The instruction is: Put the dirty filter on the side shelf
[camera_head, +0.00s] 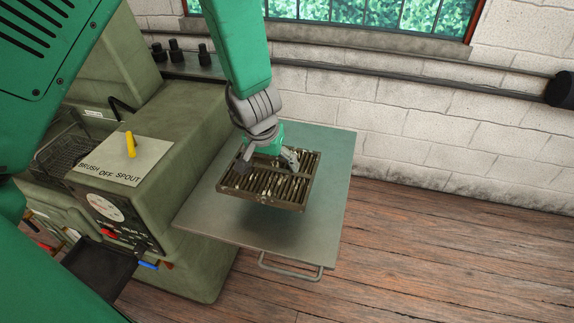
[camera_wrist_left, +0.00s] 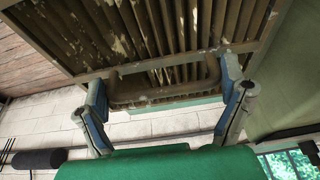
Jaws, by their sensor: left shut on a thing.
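The dirty filter (camera_head: 268,181) is a brown, grimy slatted panel in a frame. In the head view it is over the grey-green side shelf (camera_head: 311,222), roughly level. A dark shadow shows below its near edge; I cannot tell for sure whether it touches the shelf. My left gripper (camera_head: 267,161) is above the filter, shut on its handle. In the left wrist view the fingers (camera_wrist_left: 165,100) sit at both ends of the handle (camera_wrist_left: 160,93), and the filter's slats (camera_wrist_left: 160,35) fill the top. My right gripper is not in view.
The olive green machine (camera_head: 187,145) stands left of the shelf, with a plate lettered "BRUSH OFF SPOUT" and a yellow lever (camera_head: 130,144). A white block wall (camera_head: 430,140) is behind. A metal bar handle (camera_head: 290,270) hangs at the shelf's front. The shelf is otherwise bare.

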